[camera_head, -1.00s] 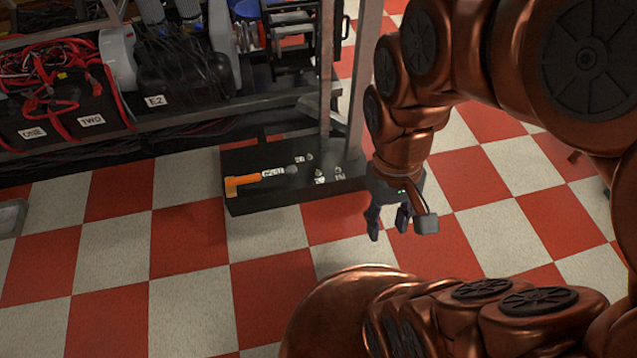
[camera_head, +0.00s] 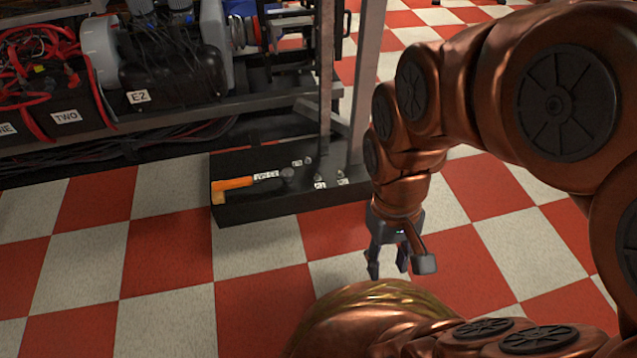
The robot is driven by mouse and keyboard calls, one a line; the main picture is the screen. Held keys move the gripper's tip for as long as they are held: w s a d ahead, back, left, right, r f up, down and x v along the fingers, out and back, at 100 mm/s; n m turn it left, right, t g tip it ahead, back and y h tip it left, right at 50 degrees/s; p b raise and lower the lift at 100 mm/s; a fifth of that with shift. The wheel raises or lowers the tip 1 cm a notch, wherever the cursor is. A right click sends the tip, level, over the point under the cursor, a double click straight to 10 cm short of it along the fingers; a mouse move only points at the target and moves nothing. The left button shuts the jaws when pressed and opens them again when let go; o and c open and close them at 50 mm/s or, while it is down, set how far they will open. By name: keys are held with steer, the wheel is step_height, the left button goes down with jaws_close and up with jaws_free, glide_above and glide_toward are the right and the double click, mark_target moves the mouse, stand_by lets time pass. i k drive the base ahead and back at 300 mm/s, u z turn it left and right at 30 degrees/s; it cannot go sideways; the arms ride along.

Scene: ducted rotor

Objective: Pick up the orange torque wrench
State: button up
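The orange torque wrench (camera_head: 233,184) lies on top of a low black box (camera_head: 262,208) on the floor, at the left part of the box. Its orange end is at the left, and a dark shaft with a white label runs right toward a dark round end. My gripper (camera_head: 388,272) hangs pointing down over the checkered floor, to the right of the box and apart from it. Its fingers are spread, with nothing seen between them.
A metal rack (camera_head: 170,118) with black labelled units, red cables and a motor stands behind the box. The red and white tiled floor (camera_head: 165,245) in front is clear.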

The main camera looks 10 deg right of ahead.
mark_target(288, 174)
steer(key=i, duration=1)
